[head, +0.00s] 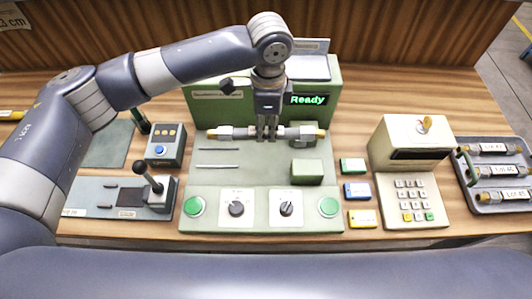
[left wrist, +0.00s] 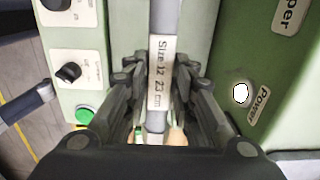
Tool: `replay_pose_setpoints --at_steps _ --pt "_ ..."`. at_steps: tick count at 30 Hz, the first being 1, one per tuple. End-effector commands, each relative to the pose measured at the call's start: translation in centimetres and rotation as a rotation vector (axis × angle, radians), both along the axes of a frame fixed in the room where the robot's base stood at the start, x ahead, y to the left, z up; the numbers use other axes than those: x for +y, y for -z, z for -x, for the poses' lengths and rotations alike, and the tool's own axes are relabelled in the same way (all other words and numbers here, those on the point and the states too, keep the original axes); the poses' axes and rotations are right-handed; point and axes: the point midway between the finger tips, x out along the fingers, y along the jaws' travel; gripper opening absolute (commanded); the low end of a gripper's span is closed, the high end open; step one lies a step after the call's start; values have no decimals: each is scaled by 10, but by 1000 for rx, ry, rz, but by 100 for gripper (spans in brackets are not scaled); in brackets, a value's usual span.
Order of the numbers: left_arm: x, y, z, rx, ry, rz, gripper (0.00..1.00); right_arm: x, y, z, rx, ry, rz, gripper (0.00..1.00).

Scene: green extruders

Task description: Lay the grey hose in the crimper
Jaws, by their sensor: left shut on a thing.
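The grey hose (head: 240,132), with metal and brass end fittings, lies level across the front of the green crimper (head: 222,175). My left gripper (head: 267,134) comes down from above and is shut around the hose's middle. In the left wrist view the hose (left wrist: 165,18) runs between the fingers of the left gripper (left wrist: 157,95), and its label reads "Size 12 23 cm". The hose's right end is close to a holder on the crimper; whether it touches cannot be told. The crimper's display (head: 308,99) reads "Ready". My right gripper is not in view.
A keypad machine (head: 410,160) stands right of the crimper, with small coloured boxes (head: 357,191) between them. A grey tray (head: 487,205) at the far right holds several hoses. A lever unit (head: 155,192) and a button box (head: 166,145) stand to the left.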

Motion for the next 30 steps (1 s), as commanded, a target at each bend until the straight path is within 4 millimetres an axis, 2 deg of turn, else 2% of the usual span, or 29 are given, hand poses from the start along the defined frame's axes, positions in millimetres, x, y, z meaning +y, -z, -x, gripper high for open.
replay_pose_setpoints --at_steps 7,14,20,30 --pt "1 44 1 3 5 -4 0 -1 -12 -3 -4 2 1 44" --pt "0 63 1 2 4 -2 0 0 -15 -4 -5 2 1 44" --pt "0 90 1 3 3 -3 0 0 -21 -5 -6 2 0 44" --pt "0 96 1 1 4 -1 0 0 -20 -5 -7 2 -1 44"
